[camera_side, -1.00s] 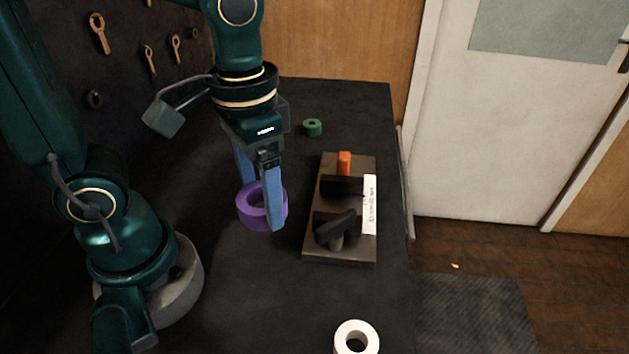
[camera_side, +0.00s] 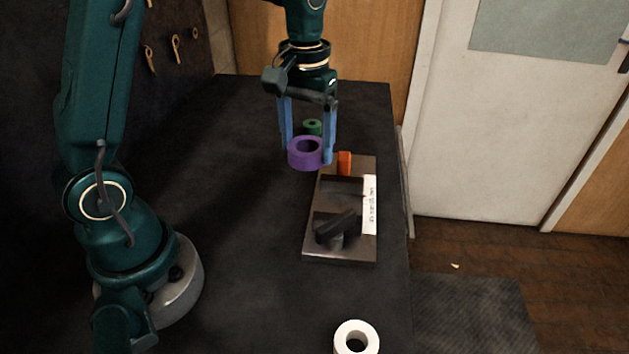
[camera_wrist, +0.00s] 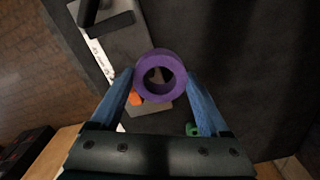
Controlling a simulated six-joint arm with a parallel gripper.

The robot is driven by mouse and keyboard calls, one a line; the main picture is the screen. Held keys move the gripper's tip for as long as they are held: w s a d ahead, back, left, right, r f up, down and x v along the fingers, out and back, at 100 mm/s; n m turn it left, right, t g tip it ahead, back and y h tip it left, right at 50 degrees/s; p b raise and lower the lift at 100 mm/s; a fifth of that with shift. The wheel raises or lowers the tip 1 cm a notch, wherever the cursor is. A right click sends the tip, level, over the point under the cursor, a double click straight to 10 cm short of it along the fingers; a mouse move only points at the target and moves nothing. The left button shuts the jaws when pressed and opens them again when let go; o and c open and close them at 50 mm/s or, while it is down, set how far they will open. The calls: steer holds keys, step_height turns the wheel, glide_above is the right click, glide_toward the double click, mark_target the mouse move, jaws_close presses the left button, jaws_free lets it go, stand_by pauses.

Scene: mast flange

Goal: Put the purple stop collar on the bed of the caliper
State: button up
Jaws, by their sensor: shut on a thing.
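My gripper (camera_side: 308,158) has its blue fingers shut on the purple stop collar (camera_side: 306,153), one finger on each side. The collar is a thick ring, held flat with its hole facing up, above the table near the far left corner of the caliper. In the wrist view the collar (camera_wrist: 160,75) sits between the fingertips and covers part of the caliper's plate (camera_wrist: 120,45). The caliper (camera_side: 312,245) is a grey-brown plate with dark blocks, a dark handle, an orange piece (camera_side: 344,163) at its far end and a white marked strip (camera_side: 369,205).
A green ring (camera_side: 313,127) lies on the table behind the gripper. A white ring (camera_side: 356,337) lies at the near edge. The dark table (camera_side: 250,260) is clear left of the caliper. Its right edge runs close beside the caliper.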

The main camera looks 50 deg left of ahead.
glide_above(339, 209)
step_height(339, 209, down, 4)
steer(key=shift+r, duration=0.1)
steer(key=shift+f, duration=2.05)
steer(key=shift+f, duration=0.2)
steer(key=o, duration=1.4)
steer(key=shift+r, duration=0.1)
